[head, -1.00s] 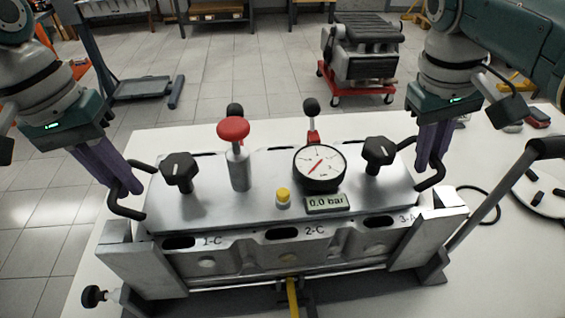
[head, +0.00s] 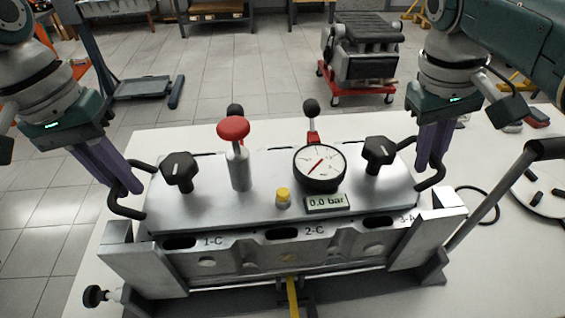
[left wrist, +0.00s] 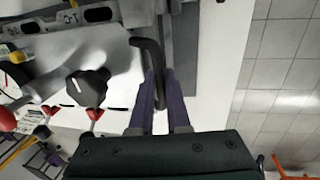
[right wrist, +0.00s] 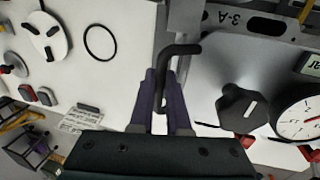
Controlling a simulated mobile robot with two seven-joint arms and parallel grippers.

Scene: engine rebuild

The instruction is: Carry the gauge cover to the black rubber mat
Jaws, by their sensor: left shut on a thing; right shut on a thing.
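The gauge cover (head: 262,206) is a flat metal plate with a dial gauge (head: 320,166), a red-capped post, black knobs, a yellow button and a display reading 0.0 bar. It lies over the engine head (head: 330,254), whose front face shows below it. My left gripper (head: 128,180) is shut on the cover's left black handle (left wrist: 158,75). My right gripper (head: 430,165) is shut on the right black handle (right wrist: 172,75). The black rubber mat cannot be made out in these views.
The engine head sits in a metal stand with a lever (head: 490,205) at the right and a black knob (head: 93,296) at front left. The white table (head: 75,285) carries a round white plate (head: 545,190) and a black ring (right wrist: 100,42) at the right.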

